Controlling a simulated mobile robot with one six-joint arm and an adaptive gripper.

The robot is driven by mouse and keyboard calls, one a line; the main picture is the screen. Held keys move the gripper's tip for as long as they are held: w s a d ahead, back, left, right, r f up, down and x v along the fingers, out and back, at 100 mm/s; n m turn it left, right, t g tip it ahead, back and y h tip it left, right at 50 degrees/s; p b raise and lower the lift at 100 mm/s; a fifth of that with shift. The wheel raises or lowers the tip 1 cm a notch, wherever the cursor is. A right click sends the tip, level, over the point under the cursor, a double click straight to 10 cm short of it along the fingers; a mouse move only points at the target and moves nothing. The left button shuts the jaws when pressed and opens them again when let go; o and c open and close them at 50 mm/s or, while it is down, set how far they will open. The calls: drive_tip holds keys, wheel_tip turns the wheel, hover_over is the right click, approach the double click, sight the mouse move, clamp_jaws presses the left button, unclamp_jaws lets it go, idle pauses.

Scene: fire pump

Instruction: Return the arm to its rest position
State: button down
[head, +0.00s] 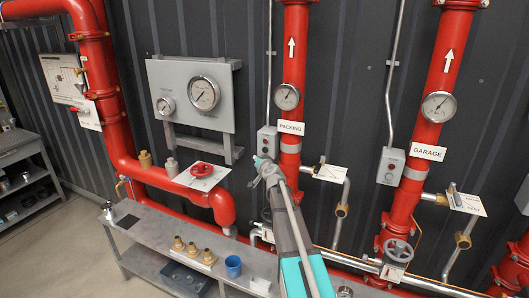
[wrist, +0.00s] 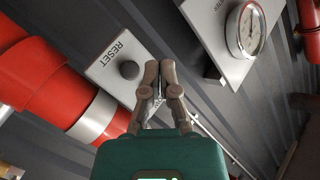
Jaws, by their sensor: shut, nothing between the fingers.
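My gripper (head: 258,160) is in front of the wall in the head view, just below a small grey box (head: 267,141) beside the PACKING pipe. In the wrist view my gripper (wrist: 159,68) has its two fingers together, with nothing between them. A grey box marked RESET (wrist: 105,65) with a round dark button (wrist: 130,70) shows to the left of the fingertips. The fingertips look close to it in the picture, but I cannot tell whether they touch. My arm reaches up from the bottom of the head view.
Red pipes (head: 290,60) and a gauge panel (head: 195,95) are on the dark wall. A grey bench (head: 150,225) below holds brass fittings (head: 193,249) and a blue cup (head: 233,266). Floor shows at the lower left.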

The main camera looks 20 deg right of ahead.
idle(0.7)
drive_tip(key=s+a+f+n+g+y, duration=0.25)
drive_tip(key=s+a+f+g, duration=0.2)
drive_tip(key=s+a, duration=0.35)
drive_tip(key=s+a+f+n+g+y, duration=0.2)
drive_tip(key=s+a+f+n+g, duration=0.25)
drive_tip(key=a, duration=0.55)
drive_tip(key=s+a+f+g+h, duration=0.1)
drive_tip(key=s+f+g, duration=0.1)
drive_tip(key=s, duration=0.6)
drive_tip(key=s+a+f+g+h, duration=0.1)
drive_tip(key=s+f+g, duration=0.2)
drive_tip(key=s, duration=0.6)
drive_tip(key=s+a+f+n+g+h, duration=0.1)
drive_tip(key=s+f+g, duration=0.1)
drive_tip(key=s, duration=0.6)
drive_tip(key=shift+s+a+f+h, duration=0.15)
drive_tip(key=shift+f+h, duration=0.05)
drive_tip(key=shift+h, duration=0.15)
